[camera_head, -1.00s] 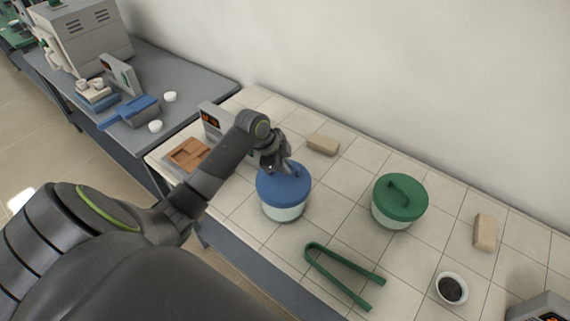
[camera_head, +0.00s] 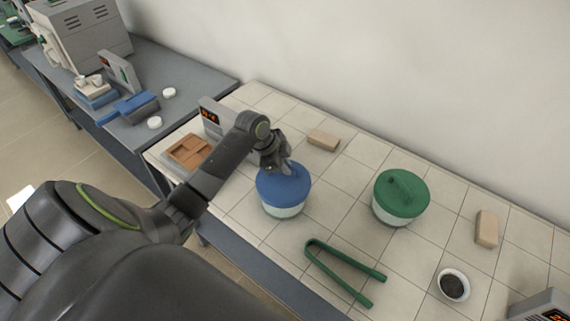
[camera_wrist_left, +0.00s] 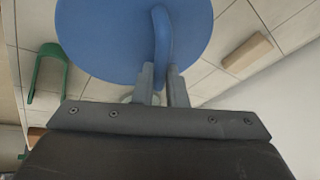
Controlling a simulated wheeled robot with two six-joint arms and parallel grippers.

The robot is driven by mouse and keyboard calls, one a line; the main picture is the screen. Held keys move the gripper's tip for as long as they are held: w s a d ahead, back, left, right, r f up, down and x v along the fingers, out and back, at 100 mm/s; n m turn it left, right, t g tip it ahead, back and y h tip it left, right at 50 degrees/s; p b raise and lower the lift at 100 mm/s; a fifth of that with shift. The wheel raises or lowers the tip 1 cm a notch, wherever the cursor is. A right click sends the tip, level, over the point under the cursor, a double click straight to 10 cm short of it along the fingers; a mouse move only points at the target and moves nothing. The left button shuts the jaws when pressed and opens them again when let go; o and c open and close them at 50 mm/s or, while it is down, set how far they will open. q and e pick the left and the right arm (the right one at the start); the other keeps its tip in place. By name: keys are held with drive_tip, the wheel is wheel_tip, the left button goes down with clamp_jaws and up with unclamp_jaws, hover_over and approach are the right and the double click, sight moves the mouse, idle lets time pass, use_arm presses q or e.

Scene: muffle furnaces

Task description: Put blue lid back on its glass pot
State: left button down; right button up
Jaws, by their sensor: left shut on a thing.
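The blue lid (camera_head: 283,187) sits over the mouth of its glass pot (camera_head: 285,210) on the tiled table; from this angle I cannot tell whether it is fully seated. My left gripper (camera_head: 284,168) is shut on the lid's handle, above the pot. In the left wrist view the blue lid (camera_wrist_left: 115,35) fills the top, and the fingers of the left gripper (camera_wrist_left: 162,75) pinch its curved handle. The gripper hides part of the handle. My right gripper does not show.
A green-lidded pot (camera_head: 401,198) stands to the right. Green tongs (camera_head: 340,273) lie in front. A small bowl of dark powder (camera_head: 453,286), two tan blocks (camera_head: 323,140) (camera_head: 487,228) and a brown tray (camera_head: 190,150) are around. Bare tiles lie between the pots.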

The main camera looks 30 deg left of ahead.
use_arm(q)
drive_tip(key=shift+f, duration=0.25)
drive_tip(key=c, duration=1.4)
unclamp_jaws()
drive_tip(key=b+v, duration=0.2)
drive_tip(key=v, duration=1.5)
drive_tip(key=shift+r+b, duration=0.25)
drive_tip(key=shift+b, duration=0.05)
drive_tip(key=shift+s+f, duration=0.1)
